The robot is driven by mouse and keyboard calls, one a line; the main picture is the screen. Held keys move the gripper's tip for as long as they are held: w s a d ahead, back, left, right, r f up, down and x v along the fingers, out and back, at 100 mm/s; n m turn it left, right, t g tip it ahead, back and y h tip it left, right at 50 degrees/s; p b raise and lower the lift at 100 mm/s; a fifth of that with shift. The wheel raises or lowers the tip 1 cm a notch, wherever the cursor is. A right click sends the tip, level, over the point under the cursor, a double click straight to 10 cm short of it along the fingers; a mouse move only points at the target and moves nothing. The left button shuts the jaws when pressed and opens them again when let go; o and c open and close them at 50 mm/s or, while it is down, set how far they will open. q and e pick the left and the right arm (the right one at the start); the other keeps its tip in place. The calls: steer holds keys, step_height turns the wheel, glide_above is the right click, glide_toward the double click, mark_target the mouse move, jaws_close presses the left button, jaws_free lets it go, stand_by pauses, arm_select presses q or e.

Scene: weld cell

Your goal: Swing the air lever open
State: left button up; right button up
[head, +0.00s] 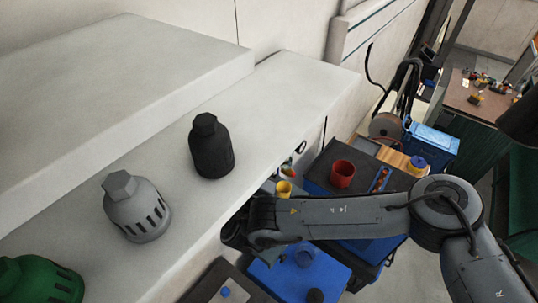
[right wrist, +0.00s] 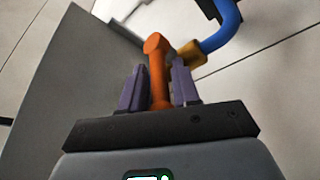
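The air lever (right wrist: 157,70) is an orange bar with a rounded end in the right wrist view. It stands beside a brass-coloured valve fitting (right wrist: 191,54) on a blue pipe (right wrist: 222,30). The lever is not visible in the head view. My left gripper is in neither view.
A pale bench (head: 285,95) holds black (head: 211,150), grey (head: 140,212) and green (head: 38,281) slotted caps. Below are a red cup (head: 342,174), a yellow cup (head: 283,188) and a blue box (head: 432,141). A grey panel (right wrist: 62,85) stands left of my right gripper.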

jaws_close()
steer(key=shift+m+g+b, duration=0.3)
steer(key=shift+g+b, duration=0.2)
steer(key=shift+b, duration=0.35)
steer(key=shift+r+g+y+b, duration=0.35)
steer(key=shift+g+y, duration=0.15)
steer(key=shift+g, duration=0.2)
steer(key=shift+w+r+m, duration=0.1)
steer(key=shift+r+m, duration=0.1)
steer(key=shift+m, duration=0.1)
steer(key=shift+w+d+r+m+g+y, duration=0.15)
steer(key=shift+r+g+y, duration=0.15)
steer(key=shift+g, duration=0.2)
steer(key=shift+s+r+m+g+y, duration=0.1)
steer(key=shift+r+m+g+y, duration=0.15)
steer(key=shift+g, duration=0.25)
steer(key=shift+w+p, duration=0.1)
steer(key=shift+p, duration=0.25)
steer(key=o, duration=0.8)
jaws_free()
steer(key=shift+d, duration=0.1)
steer(key=shift+c, duration=0.2)
